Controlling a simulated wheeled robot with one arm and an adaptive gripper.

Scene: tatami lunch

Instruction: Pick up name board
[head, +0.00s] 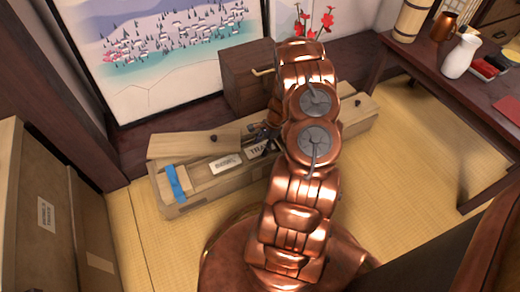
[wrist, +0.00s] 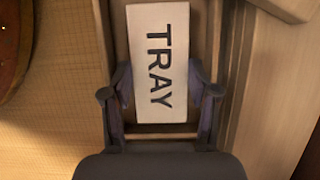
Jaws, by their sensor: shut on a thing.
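A white name board (wrist: 158,60) with the word TRAY in black fills the middle of the wrist view. In the head view the same board (head: 262,149) is partly hidden by my arm. My gripper (wrist: 160,98) is shut on the board, one finger at each long side. The board is in or just above a long open wooden box (head: 200,199); the frames do not show clearly if it touches the bottom. A second pale label board (head: 226,164) lies to its left in the box.
A dark wooden chest (head: 248,75) stands behind. A table (head: 435,68) with a white bottle (head: 460,57) is at right. Tatami floor between is clear.

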